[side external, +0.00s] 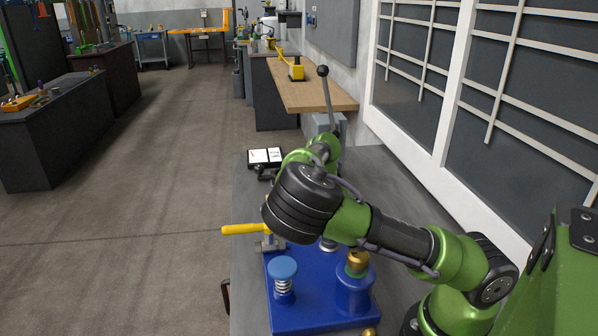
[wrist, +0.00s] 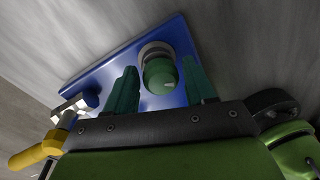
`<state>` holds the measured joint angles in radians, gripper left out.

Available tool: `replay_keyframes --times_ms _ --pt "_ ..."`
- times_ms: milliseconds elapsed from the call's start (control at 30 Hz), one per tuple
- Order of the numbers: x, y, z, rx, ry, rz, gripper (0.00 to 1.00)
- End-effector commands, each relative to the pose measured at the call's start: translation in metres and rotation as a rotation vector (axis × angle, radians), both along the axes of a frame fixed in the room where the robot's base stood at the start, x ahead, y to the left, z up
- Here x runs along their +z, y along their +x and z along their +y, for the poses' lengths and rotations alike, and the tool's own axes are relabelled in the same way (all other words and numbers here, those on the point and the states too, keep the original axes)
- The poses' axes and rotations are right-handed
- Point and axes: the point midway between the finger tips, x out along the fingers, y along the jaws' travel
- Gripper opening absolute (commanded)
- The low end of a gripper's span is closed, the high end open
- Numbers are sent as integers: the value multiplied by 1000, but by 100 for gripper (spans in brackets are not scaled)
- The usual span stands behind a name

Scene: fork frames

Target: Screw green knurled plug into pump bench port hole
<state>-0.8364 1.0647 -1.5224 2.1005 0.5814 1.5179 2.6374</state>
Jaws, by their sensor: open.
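The green knurled plug (wrist: 161,76) shows in the wrist view, upright at a pale metal collar (wrist: 155,50) on the blue pump bench (wrist: 108,67). My gripper (wrist: 159,66) is open, with one green finger on each side of the plug. I cannot tell whether either finger touches it. The port hole itself is hidden, and how deep the plug sits cannot be told. In the side external view the blue pump bench (side external: 310,317) stands on the grey table, and my arm hides the plug and gripper.
The bench carries a blue spring-loaded cap (side external: 283,268), a brass knob (side external: 357,262) on a blue cylinder, and a yellow-handled valve (side external: 243,229). A grey lever (side external: 328,95) rises behind my arm.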

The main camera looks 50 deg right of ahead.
Motion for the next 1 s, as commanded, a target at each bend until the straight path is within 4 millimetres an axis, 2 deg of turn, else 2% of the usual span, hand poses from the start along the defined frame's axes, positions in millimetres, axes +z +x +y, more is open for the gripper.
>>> replay_keyframes --times_ms 200,433,600,833,1000 --pt "0 0 1 143 1 -1 55" --pt "0 0 0 157 0 0 55" --pt "0 0 1 291 1 -1 55" --pt "0 0 1 307 0 0 55" --pt "0 0 2 442 1 -1 55"
